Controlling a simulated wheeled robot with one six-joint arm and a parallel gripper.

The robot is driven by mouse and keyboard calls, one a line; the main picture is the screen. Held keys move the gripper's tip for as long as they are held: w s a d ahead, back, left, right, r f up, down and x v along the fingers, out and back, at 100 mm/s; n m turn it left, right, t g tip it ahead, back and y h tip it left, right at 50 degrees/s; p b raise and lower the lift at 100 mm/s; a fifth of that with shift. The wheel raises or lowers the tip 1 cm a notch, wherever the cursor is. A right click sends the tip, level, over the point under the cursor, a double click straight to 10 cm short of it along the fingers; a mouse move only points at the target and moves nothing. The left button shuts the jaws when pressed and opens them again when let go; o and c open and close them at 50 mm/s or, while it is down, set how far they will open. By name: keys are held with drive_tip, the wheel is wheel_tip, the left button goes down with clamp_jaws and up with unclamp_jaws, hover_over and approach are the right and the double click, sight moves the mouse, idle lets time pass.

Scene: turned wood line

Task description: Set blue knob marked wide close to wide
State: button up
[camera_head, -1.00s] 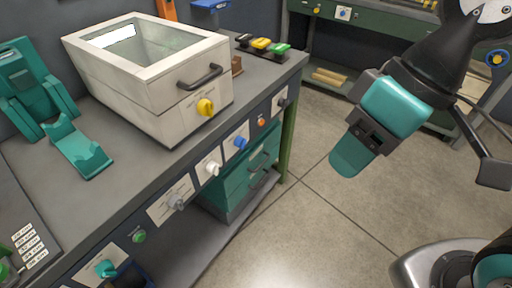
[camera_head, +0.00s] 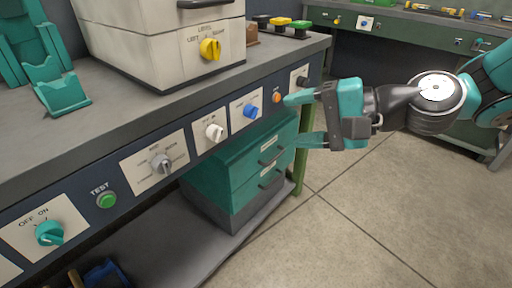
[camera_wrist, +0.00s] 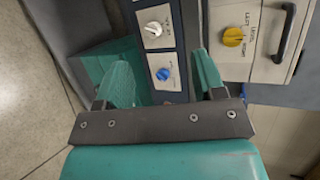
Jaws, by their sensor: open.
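The blue knob (camera_head: 250,111) sits on a small white label plate (camera_head: 242,106) on the dark front panel of the workbench, between a white knob and an orange button. The lettering on its plate is too small to read. My gripper (camera_head: 294,120) is open, in front of the panel and to the right of the blue knob, with teal fingers pointing toward the bench. In the wrist view the blue knob (camera_wrist: 163,74) shows in the gap between the two open fingers (camera_wrist: 160,80), apart from them.
The panel also carries a white knob (camera_head: 214,132), a grey selector (camera_head: 161,163), a green button (camera_head: 106,200), a teal switch (camera_head: 49,233), an orange button (camera_head: 276,97) and a black knob (camera_head: 303,81). A teal drawer unit (camera_head: 240,170) stands below. Floor at right is clear.

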drive_tip(key=w+d+f+m+t+b, duration=0.5)
drive_tip(key=w+f+m+t+b, duration=0.25)
drive_tip(key=w+f+m, duration=0.35)
drive_tip(key=p, duration=1)
approach(256, 114)
drive_tip(key=x, duration=0.2)
drive_tip(key=shift+y, duration=0.4)
drive_tip(key=p+x, duration=0.2)
drive_tip(key=p, duration=0.1)
drive_tip(key=p+x, duration=0.3)
drive_tip(key=p, duration=0.1)
drive_tip(key=p+x, duration=0.2)
drive_tip(key=p, duration=0.2)
drive_tip(key=shift+w+f, duration=0.3)
drive_tip(key=shift+w+a+m, duration=0.3)
drive_tip(key=shift+w+a, duration=0.1)
drive_tip(key=shift+a, duration=0.05)
drive_tip(key=c, duration=0.9)
